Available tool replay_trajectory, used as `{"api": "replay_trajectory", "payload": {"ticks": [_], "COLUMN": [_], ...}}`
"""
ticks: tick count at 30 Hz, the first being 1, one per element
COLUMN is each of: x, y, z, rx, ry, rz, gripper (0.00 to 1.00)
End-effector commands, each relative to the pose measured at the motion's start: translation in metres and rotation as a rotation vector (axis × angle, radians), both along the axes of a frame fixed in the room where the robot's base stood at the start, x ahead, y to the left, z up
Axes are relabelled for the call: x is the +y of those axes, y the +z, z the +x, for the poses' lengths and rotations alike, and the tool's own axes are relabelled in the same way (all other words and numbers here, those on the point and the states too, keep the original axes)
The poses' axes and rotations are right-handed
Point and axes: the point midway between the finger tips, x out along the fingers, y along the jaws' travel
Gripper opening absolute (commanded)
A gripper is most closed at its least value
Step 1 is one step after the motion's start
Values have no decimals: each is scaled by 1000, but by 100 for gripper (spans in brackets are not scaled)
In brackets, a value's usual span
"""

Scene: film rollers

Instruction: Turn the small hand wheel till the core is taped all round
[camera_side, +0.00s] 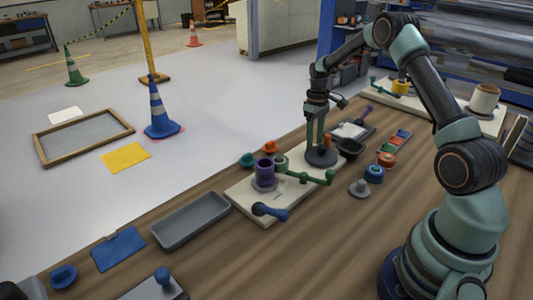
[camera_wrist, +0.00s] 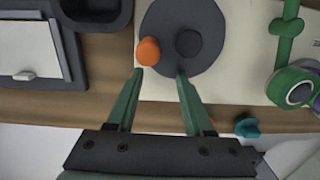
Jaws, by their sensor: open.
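The small hand wheel (camera_side: 322,158) is a dark grey disc at the far end of a cream board (camera_side: 245,202). It also shows in the wrist view (camera_wrist: 212,60), with an orange knob (camera_wrist: 148,51) off centre and a dark hub (camera_wrist: 188,43). My gripper (camera_wrist: 160,73) is open over the wheel's edge. The orange knob lies just past the left fingertip, apparently not gripped. In the side view my gripper (camera_side: 317,143) points down at the wheel. How much tape covers the core is unclear.
A green swing arm (camera_side: 310,177) and a blue handle (camera_side: 270,211) are on the board. A grey tray (camera_side: 190,219) stands to the left. A black bin (camera_side: 350,148) is close beside the wheel. A grey knob (camera_side: 360,188) and blue roll (camera_side: 374,173) stand to the right.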

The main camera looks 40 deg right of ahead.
Motion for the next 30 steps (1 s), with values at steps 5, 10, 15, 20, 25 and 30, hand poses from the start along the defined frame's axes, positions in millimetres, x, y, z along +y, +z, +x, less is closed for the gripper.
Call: {"api": "replay_trajectory", "payload": {"ticks": [5,10,15,20,25,30], "x": [7,7,7,7,7,6], "y": [-50,-38,-26,-14,-3,2], "z": [7,7,7,7,7,6], "rx": [-58,-57,-57,-58,-57,-56], "ry": [5,5,5,5,5,6], "rz": [-30,-29,-29,-30,-29,-29], "gripper": [74,74,74,81,96,100]}}
